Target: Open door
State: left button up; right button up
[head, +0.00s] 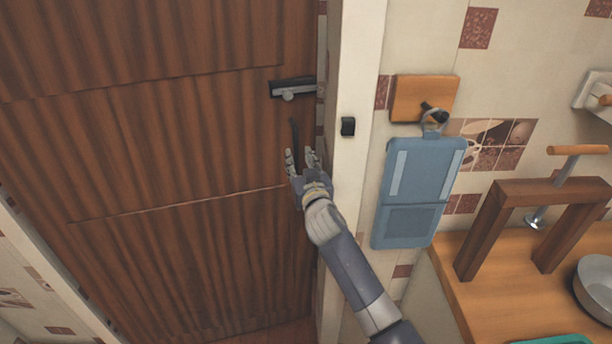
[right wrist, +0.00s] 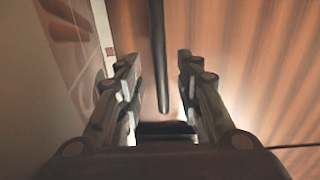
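The brown wooden door (head: 170,130) fills the left of the head view. A dark handle fitting with a light knob (head: 290,88) sits near its right edge. A thin dark upright bar (head: 295,132) shows below it. My right gripper (head: 302,154) is open beside the door, just under this bar. In the right wrist view, a dark bar (right wrist: 159,60) runs down between the spread fingers (right wrist: 158,85), with gaps on both sides. I cannot tell whether this is the upright bar. My left gripper is not in view.
A blue board (head: 418,190) hangs on the tiled wall. A wooden counter (head: 500,290) with a wooden stand (head: 540,190) and metal bowl (head: 597,285) is at right.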

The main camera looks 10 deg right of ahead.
jog(key=s, duration=0.6)
jog(key=shift+s+d, duration=0.25)
jog(key=shift+s, duration=0.1)
